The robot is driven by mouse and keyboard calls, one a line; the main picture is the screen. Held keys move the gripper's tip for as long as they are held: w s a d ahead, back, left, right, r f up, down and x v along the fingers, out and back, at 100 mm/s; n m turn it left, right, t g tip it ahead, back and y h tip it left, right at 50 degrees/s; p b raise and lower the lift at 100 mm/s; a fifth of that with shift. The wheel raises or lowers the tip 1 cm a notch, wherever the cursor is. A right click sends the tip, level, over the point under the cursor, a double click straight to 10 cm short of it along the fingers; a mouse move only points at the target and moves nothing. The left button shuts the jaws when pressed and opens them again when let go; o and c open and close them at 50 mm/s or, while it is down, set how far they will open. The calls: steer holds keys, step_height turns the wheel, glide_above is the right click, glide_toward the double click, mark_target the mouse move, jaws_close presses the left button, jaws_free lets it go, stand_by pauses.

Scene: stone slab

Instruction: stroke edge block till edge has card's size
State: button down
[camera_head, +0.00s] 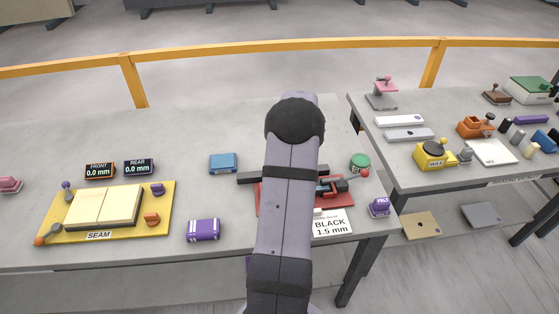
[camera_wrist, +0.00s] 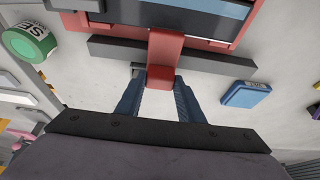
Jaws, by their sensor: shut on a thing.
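In the wrist view, a red block (camera_wrist: 162,78) sits between the fingertips of my gripper (camera_wrist: 160,88), which is shut on it. It looks like the edge block. It lies across a dark grey bar (camera_wrist: 112,49), its far end reaching the red fixture (camera_wrist: 245,22) that carries a dark slab (camera_wrist: 190,14). The slab's edge is too small to judge. The card (camera_head: 330,225) reads "BLACK 1.5 mm" in the head view, in front of the fixture (camera_head: 345,200). My arm hides the gripper and block there.
A green tin (camera_head: 360,162) stands right of the fixture and a blue box (camera_head: 223,163) left. A purple box (camera_head: 203,230) and yellow SEAM board (camera_head: 165,215) lie farther left. A lever with a red knob (camera_head: 365,173) sticks out right. A purple FELT block (camera_head: 380,207) stands near the table corner.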

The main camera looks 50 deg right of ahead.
steer(key=c, duration=1.2)
jaws_free()
steer(key=shift+r, duration=0.1)
steer(key=b+v, duration=0.2)
steer(key=v, duration=0.5)
steer(key=shift+r, duration=0.1)
